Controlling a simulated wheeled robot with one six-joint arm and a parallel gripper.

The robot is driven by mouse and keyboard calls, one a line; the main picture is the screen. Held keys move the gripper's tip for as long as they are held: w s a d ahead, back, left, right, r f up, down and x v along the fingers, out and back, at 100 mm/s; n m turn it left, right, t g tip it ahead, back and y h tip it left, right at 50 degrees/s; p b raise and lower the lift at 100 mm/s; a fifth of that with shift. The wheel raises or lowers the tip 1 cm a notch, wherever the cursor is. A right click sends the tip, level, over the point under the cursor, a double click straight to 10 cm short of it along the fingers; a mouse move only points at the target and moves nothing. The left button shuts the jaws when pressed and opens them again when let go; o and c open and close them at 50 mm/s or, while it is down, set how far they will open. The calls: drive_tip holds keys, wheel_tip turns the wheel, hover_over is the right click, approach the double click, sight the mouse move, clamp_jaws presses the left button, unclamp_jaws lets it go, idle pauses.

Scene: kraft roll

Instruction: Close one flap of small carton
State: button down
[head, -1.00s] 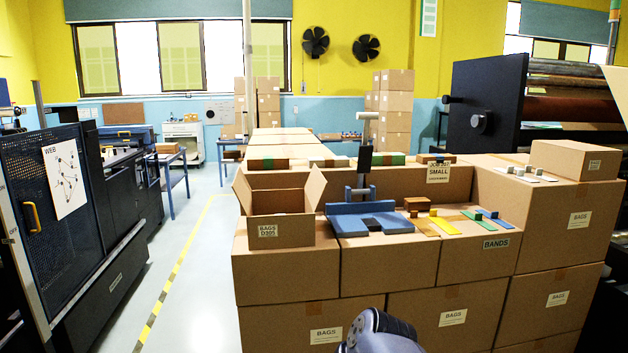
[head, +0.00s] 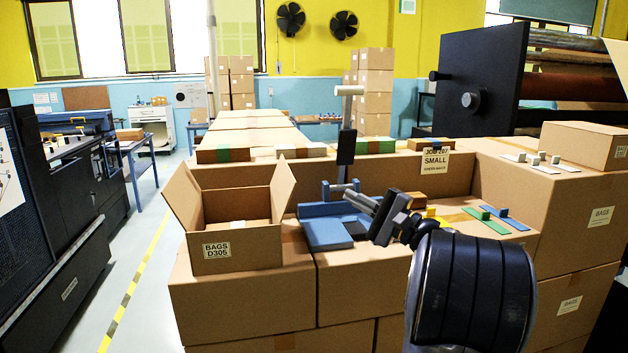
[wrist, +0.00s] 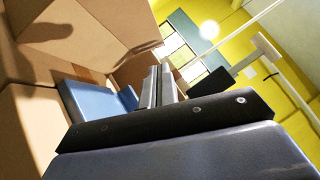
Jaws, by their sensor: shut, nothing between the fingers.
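The small carton (head: 240,245) stands on the big boxes at the left, labelled BAGS D305. Its left flap (head: 183,191) and right flap (head: 283,187) stand up and lean outward, and its top is open with something pale inside. My gripper (head: 362,197) is shut and empty, to the right of the carton and apart from it, above the blue tool. In the wrist view the shut fingers (wrist: 158,88) point away past the blue tool, with brown cardboard at the left.
The blue tool (head: 327,233) with an upright post (head: 346,140) stands right of the carton. Coloured strips (head: 487,220) and small blocks lie further right. Packs (head: 222,154) line the back ledge, which carries a JOB 207 SMALL sign (head: 435,161).

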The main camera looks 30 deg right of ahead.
sight(288, 167)
drive_tip(key=s+a+p+x, duration=0.1)
drive_tip(key=p+x, duration=0.3)
drive_tip(key=x, duration=0.8)
drive_tip(key=shift+a+r+p, duration=0.35)
drive_tip(key=shift+a+r, duration=0.15)
drive_tip(key=shift+a, duration=0.35)
